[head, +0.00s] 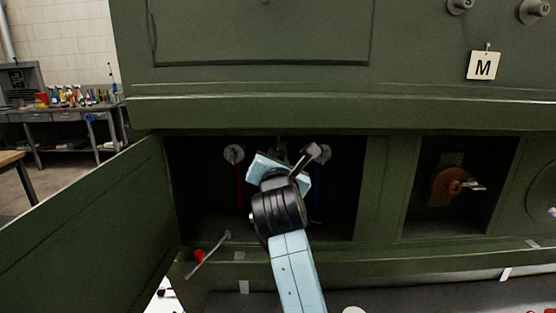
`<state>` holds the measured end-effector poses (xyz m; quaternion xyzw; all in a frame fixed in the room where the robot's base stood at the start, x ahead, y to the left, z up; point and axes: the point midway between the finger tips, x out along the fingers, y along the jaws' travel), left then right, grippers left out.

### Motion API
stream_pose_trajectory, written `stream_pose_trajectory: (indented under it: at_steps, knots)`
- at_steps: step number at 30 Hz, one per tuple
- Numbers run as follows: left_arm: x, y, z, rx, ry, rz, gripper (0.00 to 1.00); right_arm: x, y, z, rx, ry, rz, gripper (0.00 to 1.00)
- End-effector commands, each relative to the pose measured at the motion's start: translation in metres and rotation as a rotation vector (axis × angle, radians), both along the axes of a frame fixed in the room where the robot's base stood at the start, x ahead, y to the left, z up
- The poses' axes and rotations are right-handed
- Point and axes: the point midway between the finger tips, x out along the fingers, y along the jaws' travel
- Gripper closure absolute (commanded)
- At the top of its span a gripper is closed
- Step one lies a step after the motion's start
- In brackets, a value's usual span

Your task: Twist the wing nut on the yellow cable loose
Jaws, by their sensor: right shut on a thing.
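My right gripper (284,158) reaches up into the dark open bay (205,200) in the green fuselage panel. It is shut at the middle fitting, between two round grey fittings, the left one (233,153) and the right one (322,152). The wing nut between its fingers is hidden by the gripper, and so is the yellow cable. A red cable (238,187) hangs below the left fitting and a blue cable (317,205) below the right one. My left gripper is not in view.
An open green door (95,220) stands to the left of the bay. A rod with a red end (199,255) lies at the bay's lower left edge. A second bay to the right holds an orange-brown round part (447,185).

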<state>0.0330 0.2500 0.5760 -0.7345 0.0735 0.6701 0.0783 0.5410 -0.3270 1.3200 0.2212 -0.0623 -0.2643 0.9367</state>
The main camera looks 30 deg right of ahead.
Motion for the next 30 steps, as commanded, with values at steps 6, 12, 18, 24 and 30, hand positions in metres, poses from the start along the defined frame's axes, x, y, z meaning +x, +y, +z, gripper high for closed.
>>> stream_pose_trajectory:
  at_steps: [6, 12, 18, 24, 30]
  knots:
    - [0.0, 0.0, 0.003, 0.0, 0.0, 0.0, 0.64, 0.0, 0.0, 0.0, -0.016, 0.012, 0.001, 1.0]
    - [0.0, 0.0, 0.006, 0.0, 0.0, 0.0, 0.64, 0.0, 0.0, 0.0, -0.04, 0.027, 0.001, 1.0]
    - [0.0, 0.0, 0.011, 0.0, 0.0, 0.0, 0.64, 0.0, 0.0, 0.001, -0.081, 0.051, 0.0, 1.0]
    - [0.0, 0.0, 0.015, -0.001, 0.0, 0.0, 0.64, 0.0, 0.0, 0.001, -0.118, 0.072, 0.0, 1.0]
    - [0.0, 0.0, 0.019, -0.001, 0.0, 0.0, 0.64, 0.0, 0.0, 0.0, -0.147, 0.09, 0.0, 1.0]
